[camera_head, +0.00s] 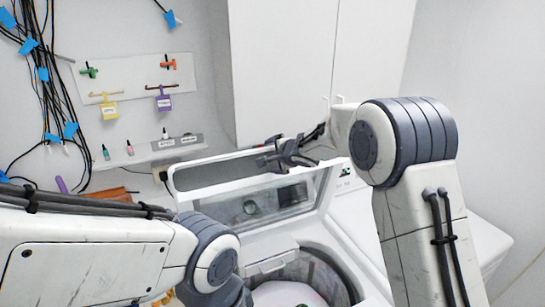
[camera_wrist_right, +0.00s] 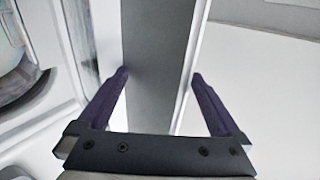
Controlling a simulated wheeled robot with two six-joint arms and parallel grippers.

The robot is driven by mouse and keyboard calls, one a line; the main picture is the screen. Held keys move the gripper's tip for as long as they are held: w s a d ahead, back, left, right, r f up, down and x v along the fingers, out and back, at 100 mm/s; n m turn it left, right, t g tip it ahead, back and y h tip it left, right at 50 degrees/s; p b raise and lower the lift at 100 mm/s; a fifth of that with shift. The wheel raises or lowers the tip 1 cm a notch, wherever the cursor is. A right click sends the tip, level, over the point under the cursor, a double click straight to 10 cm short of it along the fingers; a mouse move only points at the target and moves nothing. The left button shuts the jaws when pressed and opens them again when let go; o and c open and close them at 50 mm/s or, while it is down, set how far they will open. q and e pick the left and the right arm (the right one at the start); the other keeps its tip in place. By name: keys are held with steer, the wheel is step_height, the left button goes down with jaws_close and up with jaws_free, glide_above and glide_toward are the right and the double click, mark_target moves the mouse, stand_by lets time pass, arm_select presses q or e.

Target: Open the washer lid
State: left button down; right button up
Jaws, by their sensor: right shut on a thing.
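My right gripper (camera_head: 283,157) is at the lid's upper edge. In the right wrist view its two dark purple fingers (camera_wrist_right: 160,75) stand on either side of the lid's grey and white edge (camera_wrist_right: 158,35), shut on it. My left arm enters at the lower left, and its gripper is out of sight.
A white cabinet (camera_head: 285,65) stands behind the washer. A wall board (camera_head: 135,78) with coloured tags and hanging black cables (camera_head: 45,90) are at the left. A small shelf (camera_head: 150,150) holds little bottles. My right arm covers part of the right side.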

steer(key=v, duration=1)
steer(key=shift+s, duration=0.15)
steer(key=shift+r, duration=0.1)
